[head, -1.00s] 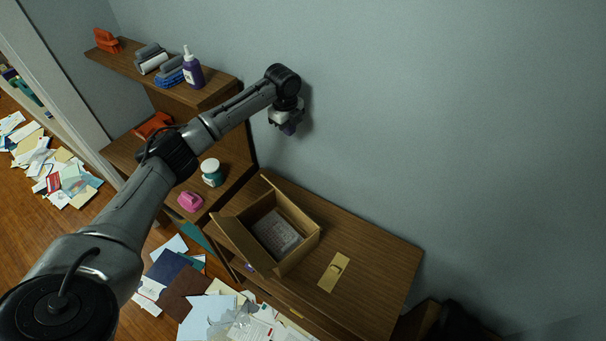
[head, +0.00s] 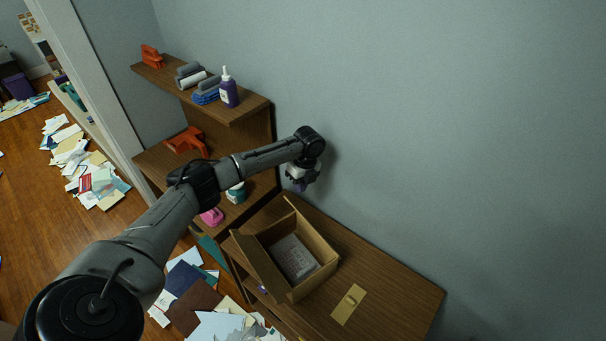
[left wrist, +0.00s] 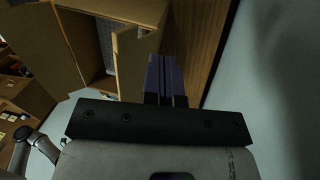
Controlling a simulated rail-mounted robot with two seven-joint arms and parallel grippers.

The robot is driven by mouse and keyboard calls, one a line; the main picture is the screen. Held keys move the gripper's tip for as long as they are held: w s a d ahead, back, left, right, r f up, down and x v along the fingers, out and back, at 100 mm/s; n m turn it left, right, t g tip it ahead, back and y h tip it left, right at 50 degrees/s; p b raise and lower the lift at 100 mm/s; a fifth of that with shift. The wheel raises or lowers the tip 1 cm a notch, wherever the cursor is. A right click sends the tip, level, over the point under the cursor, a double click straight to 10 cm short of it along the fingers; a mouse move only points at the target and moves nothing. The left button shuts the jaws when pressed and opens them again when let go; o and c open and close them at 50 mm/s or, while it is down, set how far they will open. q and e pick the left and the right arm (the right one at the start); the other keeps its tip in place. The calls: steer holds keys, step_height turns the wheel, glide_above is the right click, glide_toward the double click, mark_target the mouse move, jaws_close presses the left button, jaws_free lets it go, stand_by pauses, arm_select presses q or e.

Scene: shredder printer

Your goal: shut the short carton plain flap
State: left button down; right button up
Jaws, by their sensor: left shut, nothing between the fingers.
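The open carton (head: 322,258) stands on the wooden cabinet top, with a grey printed block (head: 293,257) inside. A long flap (head: 260,266) stands out on its near left side, and a short flap (head: 289,206) sticks up at its far end. My left gripper (head: 299,186) is above and beyond that far end, close to the wall, its fingers together and empty. In the left wrist view the purple fingers (left wrist: 164,80) appear beside a cardboard flap (left wrist: 135,68), with the carton (left wrist: 120,12) behind; I cannot tell whether they touch. My right gripper is not in view.
A yellow plate (head: 349,304) lies on the cabinet top (head: 392,292) right of the carton. Shelves to the left hold a purple bottle (head: 229,90), orange tools (head: 186,141) and a pink item (head: 212,216). Papers (head: 196,290) litter the floor. The wall (head: 450,130) is close behind.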

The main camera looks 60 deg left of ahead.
arm_select(q)
steer(key=shift+s+f, duration=0.3)
steer(key=shift+s, duration=0.55)
steer(key=shift+s+f, duration=0.3)
steer(key=shift+s, duration=0.5)
